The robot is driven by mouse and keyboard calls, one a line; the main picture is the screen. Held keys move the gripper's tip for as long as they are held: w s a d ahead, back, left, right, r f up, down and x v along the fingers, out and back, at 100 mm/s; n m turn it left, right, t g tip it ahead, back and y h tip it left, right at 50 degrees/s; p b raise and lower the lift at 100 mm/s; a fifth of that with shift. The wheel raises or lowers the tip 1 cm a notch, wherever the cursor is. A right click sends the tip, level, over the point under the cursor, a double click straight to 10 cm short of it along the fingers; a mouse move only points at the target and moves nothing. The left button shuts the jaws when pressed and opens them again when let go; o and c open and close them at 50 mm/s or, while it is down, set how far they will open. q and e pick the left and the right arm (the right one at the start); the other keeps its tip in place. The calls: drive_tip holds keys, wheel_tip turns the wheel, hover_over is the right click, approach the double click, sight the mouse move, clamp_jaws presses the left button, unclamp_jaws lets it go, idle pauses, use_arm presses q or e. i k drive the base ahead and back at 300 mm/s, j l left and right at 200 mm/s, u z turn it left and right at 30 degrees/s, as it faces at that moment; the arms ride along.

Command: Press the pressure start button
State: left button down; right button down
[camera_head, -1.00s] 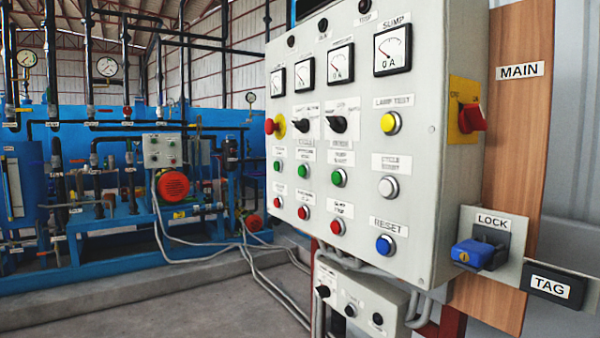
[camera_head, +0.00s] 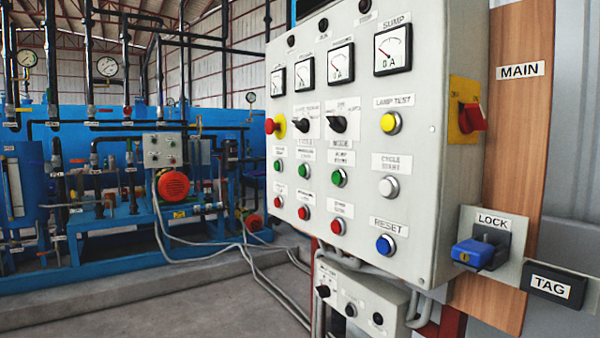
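A grey control panel (camera_head: 420,190) fills the right half of the head view. Its green buttons form a row: a left one (camera_head: 277,166), a middle one (camera_head: 306,171) and a right one (camera_head: 338,178). The middle one's label seems to begin with "pressure", but the small print is blurred, so I cannot be sure which is the pressure start button. Red buttons (camera_head: 304,213) sit in the row below. Neither of my grippers is in view, and nothing touches the panel.
The panel also carries an emergency stop (camera_head: 270,126), black selector knobs (camera_head: 338,124), a yellow lamp test button (camera_head: 390,123), a white cycle start button (camera_head: 388,187) and a blue reset button (camera_head: 385,245). A red main switch (camera_head: 473,118) and blue padlock (camera_head: 472,254) are at right. Blue machinery (camera_head: 100,230) stands behind left.

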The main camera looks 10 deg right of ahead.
sight(302, 170)
drive_tip(key=i+j+z, duration=0.1)
drive_tip(key=i, duration=0.3)
drive_tip(key=i+j+z, duration=0.1)
drive_tip(key=i+j, duration=0.25)
drive_tip(key=i+j+z, duration=0.15)
drive_tip(key=i, duration=0.35)
drive_tip(key=i+j+z, duration=0.1)
drive_tip(key=j, duration=0.4)
drive_tip(key=i+j, duration=0.1)
drive_tip(key=j, duration=0.4)
drive_tip(key=i+j+z, duration=0.15)
drive_tip(key=j, duration=0.35)
drive_tip(key=k+l, duration=0.05)
